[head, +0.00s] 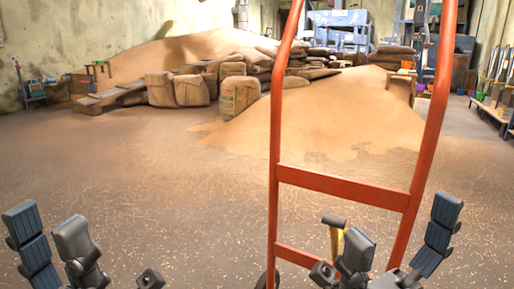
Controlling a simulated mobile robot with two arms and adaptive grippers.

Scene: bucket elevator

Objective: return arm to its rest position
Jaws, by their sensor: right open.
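My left gripper (78,252) is at the lower left with its fingers spread, open and empty, over bare floor. My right gripper (392,255) is at the lower right with its fingers spread wide, open. Its fingers overlap the lower part of an orange-red hand truck frame (343,184) in the picture; I cannot tell if they touch it. A yellow shaft with a dark grip (335,222) stands beside the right gripper's inner fingers, and its lower part is hidden. Both wrists are cut off by the bottom edge.
A grain pile (315,115) lies behind the hand truck, with stacked sacks (192,90) and a larger pile (165,52) farther back. Blue machinery (338,28) stands at the back. Racks line the right wall. The floor (150,180) at centre left is open.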

